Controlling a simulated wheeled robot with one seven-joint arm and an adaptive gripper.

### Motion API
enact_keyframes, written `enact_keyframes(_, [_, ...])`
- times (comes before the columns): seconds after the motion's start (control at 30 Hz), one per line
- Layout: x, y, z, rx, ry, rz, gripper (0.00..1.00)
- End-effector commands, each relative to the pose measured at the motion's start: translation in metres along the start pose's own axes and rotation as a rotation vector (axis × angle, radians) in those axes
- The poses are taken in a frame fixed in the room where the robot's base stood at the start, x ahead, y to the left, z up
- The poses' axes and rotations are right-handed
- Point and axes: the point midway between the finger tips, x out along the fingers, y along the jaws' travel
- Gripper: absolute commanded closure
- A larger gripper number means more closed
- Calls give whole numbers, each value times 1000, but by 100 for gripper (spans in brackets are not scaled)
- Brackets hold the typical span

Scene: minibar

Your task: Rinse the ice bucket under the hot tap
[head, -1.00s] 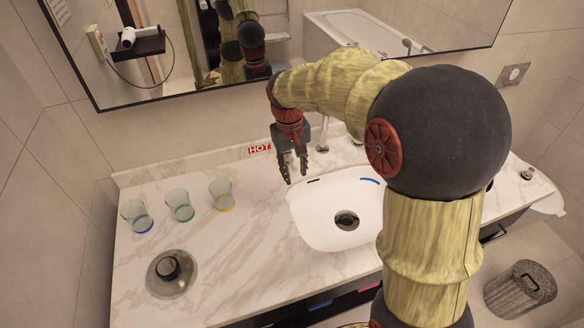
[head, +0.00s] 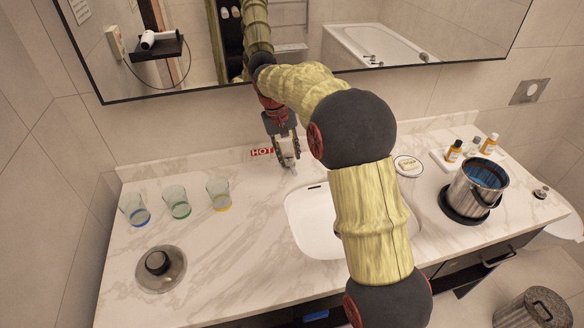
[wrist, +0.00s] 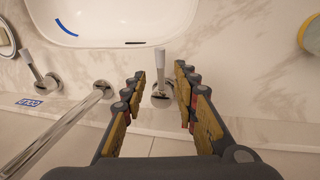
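The metal ice bucket (head: 466,196), blue inside, stands upright on a dark round base at the right of the counter, clear of the sink. Its apparent lid (head: 178,272) lies at the front left. My gripper (head: 287,163) is behind the sink's back left corner, beside the red HOT label (head: 262,153). In the wrist view, my open gripper (wrist: 160,95) has the hot tap's lever (wrist: 160,62) between its fingers, with gaps on both sides. The spout (wrist: 60,130) and the other lever (wrist: 38,65), near a blue label, show at left. The basin (head: 308,225) is partly hidden by my arm.
Several glasses, including one with a yellow base (head: 219,196), stand left of the sink. A soap dish (head: 408,166) and a tray of small bottles (head: 453,151) are at the right. A mirror (head: 400,40) hangs behind; a bin (head: 533,310) stands below right.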

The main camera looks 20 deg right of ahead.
Motion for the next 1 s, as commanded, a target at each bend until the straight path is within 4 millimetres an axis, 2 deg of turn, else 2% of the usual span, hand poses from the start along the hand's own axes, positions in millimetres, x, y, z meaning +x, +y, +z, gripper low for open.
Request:
enact_keyframes(0.03, [12, -1, 1, 0, -3, 0, 71])
enact_keyframes(0.1, [24, -1, 1, 0, -2, 0, 71])
enact_keyframes(0.33, [52, -1, 0, -1, -1, 0, 71])
enact_keyframes(0.63, [54, 0, 0, -1, 0, 0, 71])
enact_keyframes(1.0, [54, 0, 0, -1, 0, 0, 92])
